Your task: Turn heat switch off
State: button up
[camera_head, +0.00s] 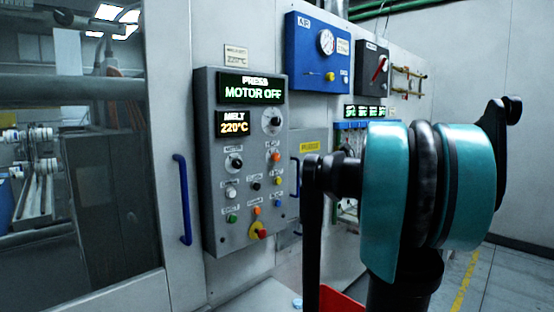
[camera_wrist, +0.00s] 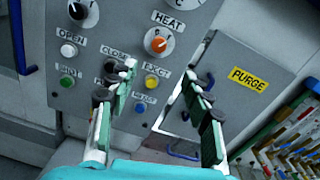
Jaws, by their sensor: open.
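The heat switch is an orange rotary knob (camera_wrist: 158,41) under a HEAT label on the grey control panel (camera_wrist: 105,25). It also shows in the head view as a small orange knob (camera_head: 276,157) at the panel's right side. The angle of its pointer is hard to read. My gripper (camera_wrist: 160,77) is open and empty, with its two fingers reaching toward the panel, one on each side below the knob. The fingers look apart from the knob. The gripper itself does not show clearly in the head view, where my teal arm is in front.
Other controls sit close by: a MOTOR knob (camera_wrist: 78,10), a yellow EJECT button (camera_wrist: 151,82), a white OPEN button (camera_wrist: 68,50) and a green button (camera_wrist: 67,84). A PURGE cover (camera_wrist: 225,90) lies to the right.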

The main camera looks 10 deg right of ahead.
aim_at(278, 157)
jog(key=x, duration=1.6)
grip_shut()
